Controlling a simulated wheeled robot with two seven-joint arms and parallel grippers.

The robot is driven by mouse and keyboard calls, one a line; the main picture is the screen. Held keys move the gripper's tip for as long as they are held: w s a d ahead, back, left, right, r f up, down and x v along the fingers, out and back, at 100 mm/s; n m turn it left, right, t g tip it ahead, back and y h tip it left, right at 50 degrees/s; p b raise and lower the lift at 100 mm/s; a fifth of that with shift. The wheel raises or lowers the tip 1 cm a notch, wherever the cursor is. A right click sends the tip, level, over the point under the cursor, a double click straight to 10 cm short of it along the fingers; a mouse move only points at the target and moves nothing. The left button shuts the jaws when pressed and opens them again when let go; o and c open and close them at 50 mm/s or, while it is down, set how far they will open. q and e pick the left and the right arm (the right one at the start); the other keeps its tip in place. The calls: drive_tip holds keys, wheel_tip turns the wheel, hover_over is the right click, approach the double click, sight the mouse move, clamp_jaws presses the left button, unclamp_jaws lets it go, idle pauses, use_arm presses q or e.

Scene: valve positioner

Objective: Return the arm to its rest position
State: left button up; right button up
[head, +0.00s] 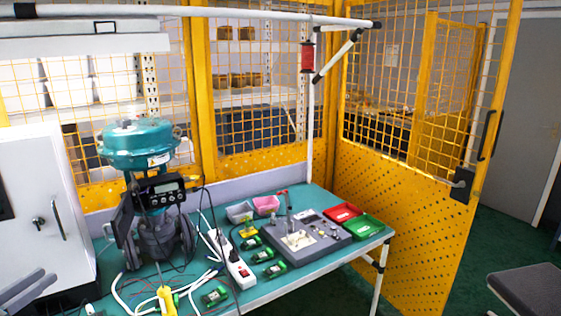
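My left gripper (48,278) shows at the bottom left corner, in front of the white cabinet. Its two grey fingers lie side by side with a gap between them, and I see nothing held there. It is apart from the table and to the left of the valve. My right gripper is not in view. The valve positioner unit (160,190) is fixed on a grey valve body with a teal actuator (138,145) on top, upright on the left of the table.
The teal table (330,262) holds a grey tester box (305,240), a white power strip (232,262), red (342,212) and green (364,228) trays, cables and several small green devices. A yellow mesh fence (400,215) stands behind. A dark stool (530,288) stands at right.

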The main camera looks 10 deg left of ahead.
use_arm(q)
drive_tip(key=s+d+f+g+y, duration=0.15)
drive_tip(key=s+d+f, duration=0.25)
drive_tip(key=f, duration=0.5)
drive_tip(key=s+d+f+n+g+y, duration=0.1)
drive_tip(key=s+d+f+g, duration=0.25)
drive_tip(key=f, duration=0.45)
drive_tip(key=s+d+f+g+y, duration=0.1)
drive_tip(key=s+d+f+g, duration=0.1)
drive_tip(key=s+d+f, duration=0.5)
drive_tip(key=s+d+f+m+g+h, duration=0.1)
drive_tip(key=s+d+f+g, duration=0.1)
drive_tip(key=d, duration=0.7)
drive_tip(key=s+d+f+g, duration=0.3)
drive_tip(key=d, duration=0.7)
drive_tip(key=s+d+f+m+g+h, duration=0.1)
drive_tip(key=s+d+f+g, duration=0.1)
drive_tip(key=d, duration=0.7)
wheel_tip(320, 180, down, 32)
drive_tip(key=s+g+b, duration=0.1)
drive_tip(key=s+b, duration=0.1)
drive_tip(key=b, duration=0.1)
drive_tip(key=s+a+f+g+b, duration=0.1)
drive_tip(key=s+a+f, duration=0.2)
drive_tip(key=s+f, duration=1.4)
drive_tip(key=shift+s+a+f+g, duration=0.15)
drive_tip(key=shift+s+f+g, duration=0.15)
drive_tip(key=shift+f, duration=0.1)
